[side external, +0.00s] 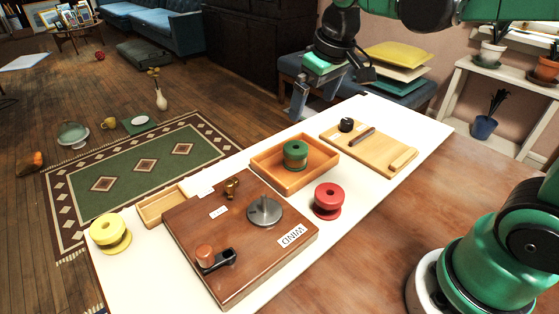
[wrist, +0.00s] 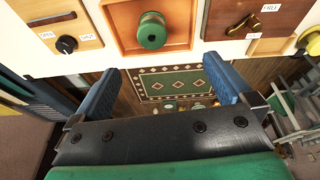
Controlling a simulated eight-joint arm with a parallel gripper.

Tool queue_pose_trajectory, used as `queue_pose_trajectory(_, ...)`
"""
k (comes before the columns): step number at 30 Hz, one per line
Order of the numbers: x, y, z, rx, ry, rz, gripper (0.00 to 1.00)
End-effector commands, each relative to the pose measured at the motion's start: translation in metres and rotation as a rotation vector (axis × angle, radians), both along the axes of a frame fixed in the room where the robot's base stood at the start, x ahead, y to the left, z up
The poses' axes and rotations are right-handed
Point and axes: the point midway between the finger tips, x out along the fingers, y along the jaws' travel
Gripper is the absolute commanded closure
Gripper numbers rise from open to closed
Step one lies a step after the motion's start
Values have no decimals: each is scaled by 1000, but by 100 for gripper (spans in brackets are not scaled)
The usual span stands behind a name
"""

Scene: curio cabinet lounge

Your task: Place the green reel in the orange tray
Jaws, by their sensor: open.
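The green reel (side external: 295,153) stands upright inside the orange tray (side external: 318,178), on its floor, with an orange-brown band around its middle in the side view. In the wrist view, the green reel (wrist: 152,32) is seen end-on within the orange tray (wrist: 196,28) near the top. My gripper (side external: 314,97) is open and empty, hanging beyond the far edge of the white table, behind the tray and apart from the reel. In the wrist view, my gripper (wrist: 165,88) shows two blue fingers spread wide with nothing between them.
A red reel (side external: 328,201) stands right of the tray, and a yellow reel (side external: 110,233) at the table's left end. A brown winding box (side external: 225,265) with spindle and crank sits left of the tray. A light board (side external: 385,152) with a black knob lies right.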

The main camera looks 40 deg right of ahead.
Motion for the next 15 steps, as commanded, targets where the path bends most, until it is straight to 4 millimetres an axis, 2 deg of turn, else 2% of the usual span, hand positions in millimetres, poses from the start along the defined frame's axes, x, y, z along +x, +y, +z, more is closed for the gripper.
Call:
queue_pose_trajectory(1, -14, 3, -4, 3, -52, -8, 0)
queue_pose_trajectory(6, -45, 11, -21, 22, -218, -40, 0)
queue_pose_trajectory(9, -55, 13, -31, 34, -285, -53, 0)
queue_pose_trajectory(15, -63, 15, -39, 45, -340, -63, 0)
